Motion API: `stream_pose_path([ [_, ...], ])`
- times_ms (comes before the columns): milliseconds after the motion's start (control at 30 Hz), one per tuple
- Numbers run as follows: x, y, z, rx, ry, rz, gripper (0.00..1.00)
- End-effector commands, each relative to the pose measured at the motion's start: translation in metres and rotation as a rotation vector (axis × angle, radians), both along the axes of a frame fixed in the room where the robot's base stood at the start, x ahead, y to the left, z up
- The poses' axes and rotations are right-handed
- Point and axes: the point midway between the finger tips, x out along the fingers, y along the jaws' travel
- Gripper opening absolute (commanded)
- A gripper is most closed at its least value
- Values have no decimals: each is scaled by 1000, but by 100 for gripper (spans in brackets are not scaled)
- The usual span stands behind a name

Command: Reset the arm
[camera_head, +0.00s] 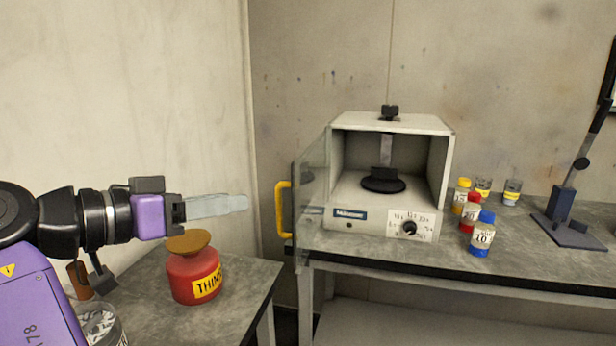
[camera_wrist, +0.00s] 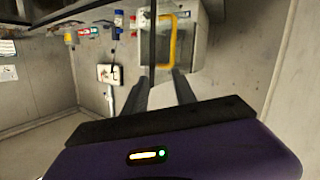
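My gripper (camera_head: 244,203) is at the left in the head view, with its pale grey fingers pointing right, above the red thinner can. In the wrist view its two fingers (camera_wrist: 161,78) stand apart, and I see nothing held between them. The white spray booth (camera_head: 433,226) stands on the bench to the right, apart from my gripper. Its glass door (camera_head: 312,190) is swung open towards me. The door's yellow handle (camera_head: 283,209) is a short way right of my fingertips; it also shows in the wrist view (camera_wrist: 173,42) beyond the fingers.
The red can (camera_head: 187,278) with a brown top stands on the left table (camera_head: 245,281) below my gripper. A glass jar (camera_head: 104,325) is at the lower left. Several small paint jars (camera_head: 481,236) and a dark stand (camera_head: 566,228) are on the right bench. A gap separates the two tables.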

Motion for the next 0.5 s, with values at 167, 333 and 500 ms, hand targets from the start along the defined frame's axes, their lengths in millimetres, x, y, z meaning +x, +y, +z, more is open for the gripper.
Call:
stream_pose_path([
  [167, 22, 24, 3, -19, -16, 187, 33],
  [333, 44, 46, -22, -65, -27, 399, 33],
  [500, 60, 56, -71, -115, -44, 621, 33],
])
